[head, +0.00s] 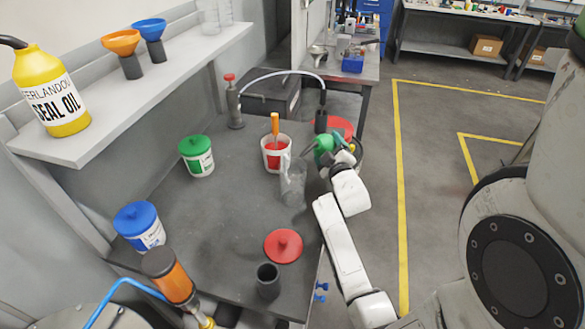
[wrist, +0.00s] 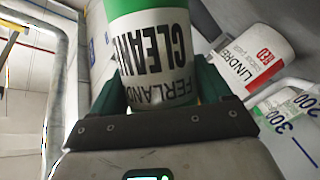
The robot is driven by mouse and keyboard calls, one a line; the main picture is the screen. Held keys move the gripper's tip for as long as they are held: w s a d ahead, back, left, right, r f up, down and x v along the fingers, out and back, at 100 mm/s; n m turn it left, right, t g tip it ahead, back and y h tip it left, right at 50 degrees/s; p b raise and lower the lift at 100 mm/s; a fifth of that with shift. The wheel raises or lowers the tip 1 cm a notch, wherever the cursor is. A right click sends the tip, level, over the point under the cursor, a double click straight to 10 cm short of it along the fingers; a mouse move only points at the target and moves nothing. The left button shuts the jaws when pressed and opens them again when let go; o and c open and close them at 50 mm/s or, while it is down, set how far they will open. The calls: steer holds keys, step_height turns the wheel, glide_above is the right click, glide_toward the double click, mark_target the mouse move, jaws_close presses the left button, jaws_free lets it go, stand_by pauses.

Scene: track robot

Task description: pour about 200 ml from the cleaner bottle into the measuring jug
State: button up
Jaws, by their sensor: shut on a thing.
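The clear measuring jug (head: 292,182) stands on the table just left of and below the bottle. Its blue scale marks show at the right of the wrist view (wrist: 295,130). I cannot make out any liquid stream or level.
A white tub with red contents (head: 276,155) and an orange-handled tool stands behind the jug. A red lid (head: 283,246) and a dark cup (head: 268,281) are in front. Green-lidded (head: 197,156) and blue-lidded (head: 140,227) tubs stand left. The table middle is clear.

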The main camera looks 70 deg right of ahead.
mark_target(329, 139)
steer(key=shift+r+n+h+b, duration=0.5)
steer(key=shift+r+n+b, duration=0.2)
steer(key=shift+r+n, duration=0.4)
steer(key=shift+r, duration=0.05)
steer(key=shift+r+n+t+b, duration=0.4)
steer(key=shift+r+n+b, duration=0.3)
steer(key=shift+n, duration=0.1)
stand_by(5.4)
steer(key=shift+f+m+p, duration=0.55)
steer(key=shift+m+p, duration=0.2)
steer(key=shift+m, duration=0.05)
steer(key=shift+w+a+f+m+g+y+p, duration=0.1)
steer(key=shift+f+m+g+y+p, duration=0.25)
steer(key=shift+f+m+p, duration=0.5)
steer(key=shift+a+f+m+g+y+p, duration=0.1)
steer(key=shift+f+m+g+y+p, duration=0.25)
steer(key=shift+f+m+p, duration=0.55)
